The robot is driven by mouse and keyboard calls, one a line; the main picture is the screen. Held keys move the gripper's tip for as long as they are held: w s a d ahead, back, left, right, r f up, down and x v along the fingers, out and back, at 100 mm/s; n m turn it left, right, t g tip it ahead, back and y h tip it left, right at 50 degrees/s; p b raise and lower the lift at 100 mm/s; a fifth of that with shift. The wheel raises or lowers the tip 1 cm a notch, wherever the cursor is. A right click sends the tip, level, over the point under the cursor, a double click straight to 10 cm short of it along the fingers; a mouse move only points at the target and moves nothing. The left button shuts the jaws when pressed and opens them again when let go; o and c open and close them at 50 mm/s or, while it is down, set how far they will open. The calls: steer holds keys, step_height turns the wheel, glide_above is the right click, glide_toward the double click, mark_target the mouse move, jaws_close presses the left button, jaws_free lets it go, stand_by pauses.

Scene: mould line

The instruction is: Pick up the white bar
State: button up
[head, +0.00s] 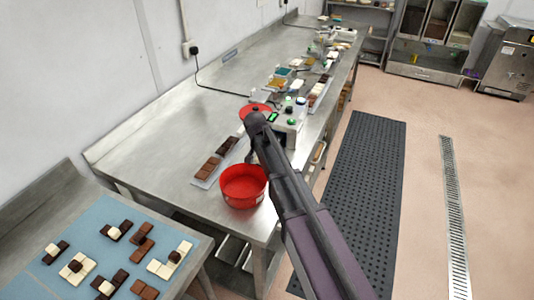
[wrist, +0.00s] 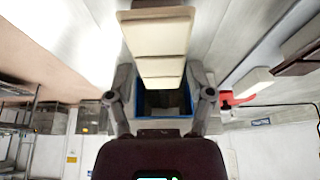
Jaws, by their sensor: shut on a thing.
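The white bar (wrist: 158,48), cream-coloured and divided into segments, is held in my gripper (wrist: 161,88) in the wrist view. The two fingers are on either side of its near end, and it extends away from them toward the top of the picture. In the head view my gripper (head: 250,156) is low over the steel bench, beside the red bowl, mostly hidden by my arm. I cannot make out the held bar in that view.
A red bowl (head: 243,188) stands at the bench's near corner. A tray of brown bars (head: 207,169) lies left of it. A white device (head: 289,120) and several small containers stand farther back. A blue mat (head: 90,222) holds several chocolate pieces.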

steer(key=shift+r, duration=0.1)
step_height(320, 180, up, 4)
steer(key=p, duration=0.3)
steer(key=shift+f+p, duration=0.25)
steer(key=shift+p, duration=0.1)
steer(key=s+d, duration=0.2)
steer(key=s, duration=0.5)
steer(key=s+d+r+p, duration=0.1)
steer(key=s+d, duration=0.2)
steer(key=s, duration=0.5)
steer(key=shift+d+r, duration=0.15)
